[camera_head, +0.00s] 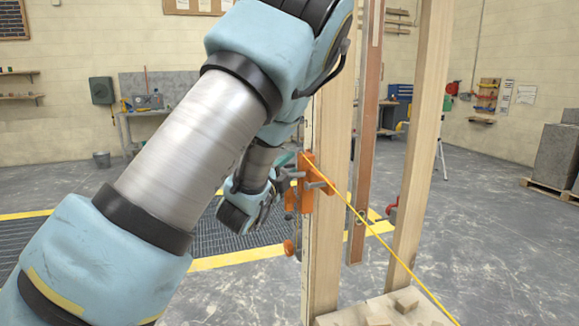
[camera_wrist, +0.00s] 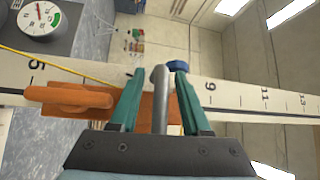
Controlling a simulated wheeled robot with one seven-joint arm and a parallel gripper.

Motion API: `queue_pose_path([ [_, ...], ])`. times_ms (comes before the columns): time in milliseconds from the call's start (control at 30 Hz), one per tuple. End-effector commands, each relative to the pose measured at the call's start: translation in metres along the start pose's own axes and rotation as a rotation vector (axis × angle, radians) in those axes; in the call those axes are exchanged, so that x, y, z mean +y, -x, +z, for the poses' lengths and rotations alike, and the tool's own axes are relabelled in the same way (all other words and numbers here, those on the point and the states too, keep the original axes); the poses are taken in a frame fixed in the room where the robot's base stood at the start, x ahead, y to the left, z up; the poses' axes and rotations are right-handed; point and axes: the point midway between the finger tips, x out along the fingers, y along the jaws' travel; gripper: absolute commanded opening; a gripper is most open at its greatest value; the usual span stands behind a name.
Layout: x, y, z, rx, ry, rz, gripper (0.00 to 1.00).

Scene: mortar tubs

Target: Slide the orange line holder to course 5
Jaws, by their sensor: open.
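The orange line holder (camera_head: 307,184) sits on a pale upright rod (camera_head: 308,240) in the head view. In the wrist view the holder (camera_wrist: 70,97) lies across the numbered rod (camera_wrist: 240,97), its left part just below the 5 mark (camera_wrist: 38,65). Its main body is between the 5 and the 9 (camera_wrist: 211,86); the marks behind it are hidden. My gripper (camera_wrist: 158,78) is open, with teal fingers on both sides of a grey peg at the holder. Contact cannot be told. In the head view my gripper (camera_head: 286,176) is beside the holder.
A yellow line (camera_head: 385,240) runs from the holder down to the right. Wooden posts (camera_head: 420,140) stand right of the rod. A smaller orange piece (camera_head: 289,247) is lower on the rod. Blocks (camera_head: 405,300) lie at the base. Open floor (camera_head: 480,240) is to the right.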

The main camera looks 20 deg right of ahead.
Motion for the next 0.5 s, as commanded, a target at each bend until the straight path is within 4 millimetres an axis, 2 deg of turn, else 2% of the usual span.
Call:
queue_pose_path([
  [67, -0.0001, 0.0001, 0.0, 0.0, 0.0, 0.0, 0.41],
  [400, -0.0012, 0.0, 0.0, 0.0, 0.0, -0.003, 0.02],
  [500, -0.0018, -0.0001, 0.0001, 0.0, 0.0, -0.004, 0.0],
])
